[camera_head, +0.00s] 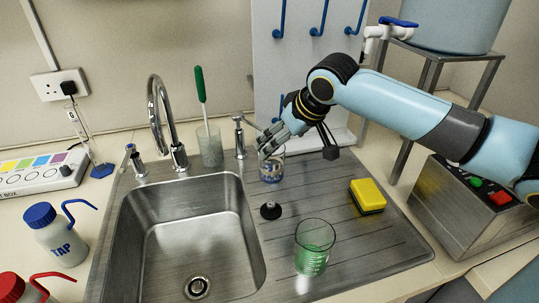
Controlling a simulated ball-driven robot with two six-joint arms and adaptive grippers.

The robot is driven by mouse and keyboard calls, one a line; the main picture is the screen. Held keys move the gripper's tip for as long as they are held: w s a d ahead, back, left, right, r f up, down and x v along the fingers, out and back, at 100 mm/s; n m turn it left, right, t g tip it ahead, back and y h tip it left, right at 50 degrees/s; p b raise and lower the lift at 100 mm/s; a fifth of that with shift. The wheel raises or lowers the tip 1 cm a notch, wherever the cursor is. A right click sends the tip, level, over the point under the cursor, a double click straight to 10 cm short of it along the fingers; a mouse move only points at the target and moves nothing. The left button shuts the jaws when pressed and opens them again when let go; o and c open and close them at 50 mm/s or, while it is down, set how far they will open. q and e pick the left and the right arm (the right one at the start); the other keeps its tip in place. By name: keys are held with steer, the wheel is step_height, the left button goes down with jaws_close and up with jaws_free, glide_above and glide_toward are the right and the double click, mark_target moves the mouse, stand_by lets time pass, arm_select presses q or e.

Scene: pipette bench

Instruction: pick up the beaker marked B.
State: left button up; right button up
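A clear glass beaker (271,168) with a little blue at its base stands at the back of the steel drainboard. A larger glass beaker (314,249) with green contents stands at the front of the drainboard. I cannot read a letter B on either one. My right gripper (299,150) comes in from the right and is at the back beaker. Its fingers are spread apart, one grey finger over the beaker's rim and the dark fingertip to the right. The grey finger partly hides the rim; I cannot tell whether it touches. My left gripper is not in view.
A yellow sponge (367,195) and a black plug (271,210) lie on the drainboard (350,235). The sink basin (185,240) is left, with a tall tap (160,115) behind. A glass with a green-handled brush (208,145) stands behind the basin. A control box (470,205) is right.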

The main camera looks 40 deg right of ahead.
mark_target(271, 162)
steer(key=shift+x, duration=1)
steer(key=x, duration=0.5)
steer(key=shift+w+d+r+p, duration=0.1)
steer(key=shift+w+d+p, duration=0.1)
steer(key=shift+p, duration=0.1)
steer(key=shift+w+f, duration=0.2)
steer(key=shift+f, duration=0.1)
steer(key=shift+c, duration=0.3)
steer(key=c, duration=1.3)
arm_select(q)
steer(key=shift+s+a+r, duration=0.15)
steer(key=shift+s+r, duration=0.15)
arm_select(e)
steer(key=shift+c, duration=0.2)
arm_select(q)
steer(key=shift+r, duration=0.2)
arm_select(e)
steer(key=shift+r, duration=0.2)
